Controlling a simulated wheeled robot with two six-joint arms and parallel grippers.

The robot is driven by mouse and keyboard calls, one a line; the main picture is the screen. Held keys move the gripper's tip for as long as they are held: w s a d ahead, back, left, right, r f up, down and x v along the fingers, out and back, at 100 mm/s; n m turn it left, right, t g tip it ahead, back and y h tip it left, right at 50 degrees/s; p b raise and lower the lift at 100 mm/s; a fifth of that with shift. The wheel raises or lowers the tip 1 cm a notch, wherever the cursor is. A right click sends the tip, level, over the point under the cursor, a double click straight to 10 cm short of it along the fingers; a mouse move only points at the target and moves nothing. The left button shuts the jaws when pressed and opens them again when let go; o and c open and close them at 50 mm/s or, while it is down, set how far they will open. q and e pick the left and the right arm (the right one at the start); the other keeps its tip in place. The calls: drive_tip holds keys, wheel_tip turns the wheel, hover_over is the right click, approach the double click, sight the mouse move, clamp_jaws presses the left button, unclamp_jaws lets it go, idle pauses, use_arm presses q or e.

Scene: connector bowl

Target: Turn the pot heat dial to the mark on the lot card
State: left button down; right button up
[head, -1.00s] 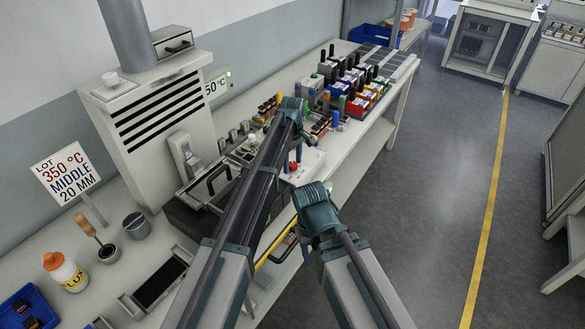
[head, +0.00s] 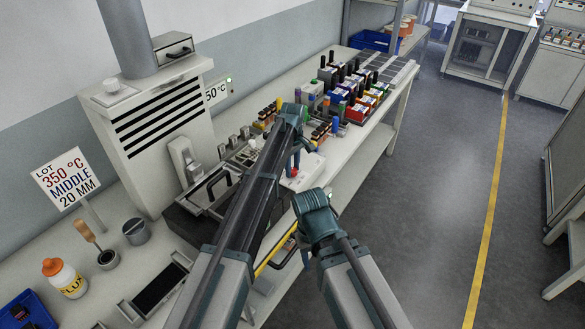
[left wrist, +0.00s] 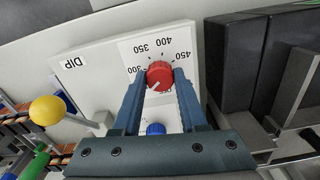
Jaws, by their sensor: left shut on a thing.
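The red dial (left wrist: 160,75) sits on a white panel labelled DIP, with a scale showing 300, 350, 400 and 450. Its white pointer line points to the lower left in the left wrist view, away from the 350 figure. My left gripper (left wrist: 159,82) has one finger on each side of the dial and is shut on it. In the head view the dial area (head: 293,172) is small and partly covered by my left arm. The lot card (head: 65,178) stands upright at the left and reads 350 °C, MIDDLE, 20 MM.
A blue knob (left wrist: 156,129) lies just below the dial, between my fingers. A yellow ball-topped part (left wrist: 47,110) is to the left. Dark blocks (left wrist: 230,60) stand at the right. The bench also holds a flux bottle (head: 65,278) and coloured bins (head: 365,95).

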use_arm(q)
drive_tip(key=m, duration=0.5)
drive_tip(key=shift+m, duration=0.3)
drive_tip(key=m, duration=0.9)
drive_tip(key=shift+m, duration=2.5)
drive_tip(key=shift+c, duration=2.2)
unclamp_jaws()
